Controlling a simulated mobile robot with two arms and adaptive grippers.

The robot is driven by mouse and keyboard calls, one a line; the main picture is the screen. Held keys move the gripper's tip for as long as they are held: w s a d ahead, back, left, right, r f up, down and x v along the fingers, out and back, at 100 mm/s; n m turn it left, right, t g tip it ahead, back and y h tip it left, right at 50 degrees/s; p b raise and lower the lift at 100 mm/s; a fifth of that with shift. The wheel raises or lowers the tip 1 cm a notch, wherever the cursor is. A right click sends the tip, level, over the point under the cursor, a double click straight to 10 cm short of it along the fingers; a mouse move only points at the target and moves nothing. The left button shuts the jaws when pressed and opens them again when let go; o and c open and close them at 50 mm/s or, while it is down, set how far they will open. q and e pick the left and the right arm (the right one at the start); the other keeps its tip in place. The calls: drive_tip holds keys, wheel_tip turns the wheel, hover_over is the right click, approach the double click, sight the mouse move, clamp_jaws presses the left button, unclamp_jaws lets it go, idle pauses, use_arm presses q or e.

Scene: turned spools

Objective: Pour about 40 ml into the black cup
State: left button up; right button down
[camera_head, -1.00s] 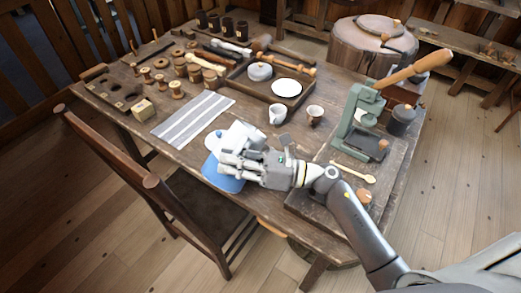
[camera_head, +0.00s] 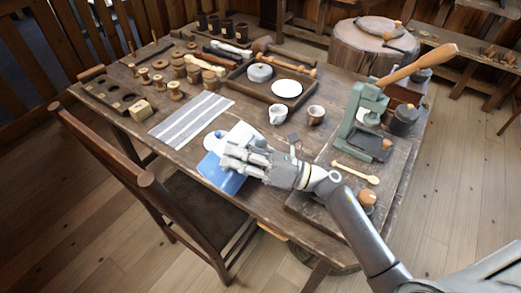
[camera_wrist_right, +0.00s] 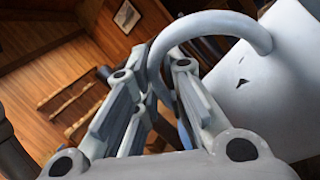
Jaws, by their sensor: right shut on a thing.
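A small dark brownish cup (camera_head: 316,116) stands upright on the table, behind and right of the gripper, beside a white cup (camera_head: 277,114). I cannot tell whether the dark one is the black cup. No liquid shows. My left gripper is not in view.
A striped cloth (camera_head: 190,120) lies left of the vessel. A green press (camera_head: 362,110) stands right on a board, with a wooden spoon (camera_head: 355,173) in front. Behind the cups is a tray (camera_head: 268,97) with a white plate. Wooden spools (camera_head: 175,90) and several dark cups (camera_head: 228,27) stand farther back.

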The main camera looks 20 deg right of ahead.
sight(241, 144)
drive_tip(key=shift+w+d+r+m+t+y, duration=0.2)
drive_tip(key=shift+d+r+m+t, duration=0.25)
drive_tip(key=shift+r+m, duration=0.2)
drive_tip(key=shift+w+d+r+m+t+y, duration=0.1)
drive_tip(key=shift+w+d+r+m+t, duration=0.1)
drive_tip(key=shift+d+r+m+t, duration=0.3)
idle(1.4)
drive_tip(key=shift+s+a, duration=0.15)
drive_tip(key=shift+s, duration=0.4)
drive_tip(key=shift+s+d+r+m+b, duration=0.2)
drive_tip(key=shift+s+d+m+b, duration=0.15)
drive_tip(key=shift+s, duration=0.25)
idle(0.6)
drive_tip(key=shift+s+d, duration=0.2)
idle(0.3)
drive_tip(key=shift+a+f, duration=0.1)
idle(0.4)
